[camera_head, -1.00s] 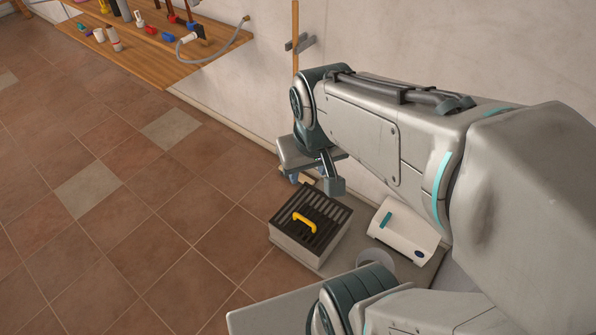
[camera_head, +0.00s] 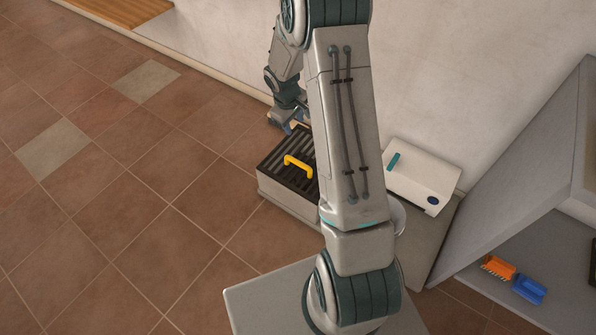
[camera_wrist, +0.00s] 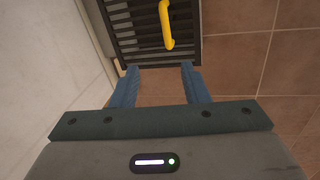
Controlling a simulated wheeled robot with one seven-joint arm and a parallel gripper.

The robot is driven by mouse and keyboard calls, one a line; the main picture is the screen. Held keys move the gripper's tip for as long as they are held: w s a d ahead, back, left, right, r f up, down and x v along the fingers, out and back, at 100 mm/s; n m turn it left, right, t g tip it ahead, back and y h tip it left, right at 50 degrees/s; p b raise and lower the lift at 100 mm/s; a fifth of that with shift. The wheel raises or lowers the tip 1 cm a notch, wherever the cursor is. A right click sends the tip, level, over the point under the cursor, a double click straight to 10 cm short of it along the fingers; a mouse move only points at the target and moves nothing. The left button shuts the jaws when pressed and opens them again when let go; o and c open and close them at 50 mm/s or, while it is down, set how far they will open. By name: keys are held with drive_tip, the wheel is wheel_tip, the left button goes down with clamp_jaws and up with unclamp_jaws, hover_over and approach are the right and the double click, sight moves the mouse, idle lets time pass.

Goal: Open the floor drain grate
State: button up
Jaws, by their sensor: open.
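The floor drain grate (camera_head: 289,164) is a dark slatted panel on top of a light box (camera_head: 285,196) on the tiled floor. A yellow handle (camera_head: 299,167) stands up from it. In the wrist view the grate (camera_wrist: 140,45) and its yellow handle (camera_wrist: 166,25) lie beyond the fingertips. My gripper (camera_wrist: 159,72) is open with blue fingers, empty, and apart from the handle. In the head view my gripper (camera_head: 290,120) is by the back of the box near the wall. My arm hides the right part of the box.
A white box-shaped unit (camera_head: 425,175) stands right of the grate by the wall. A grey cabinet (camera_head: 520,195) at right holds an orange brush (camera_head: 498,268) and a blue brush (camera_head: 530,289). A wooden shelf (camera_head: 120,10) is at upper left. The tiled floor at left is clear.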

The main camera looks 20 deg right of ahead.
drive_tip(key=n+b, duration=0.1)
drive_tip(key=b, duration=0.2)
approach(300, 163)
drive_tip(key=b+x, duration=0.5)
drive_tip(key=x, duration=0.4)
drive_tip(key=shift+w+a, duration=0.1)
drive_tip(key=shift+r, duration=0.1)
clamp_jaws()
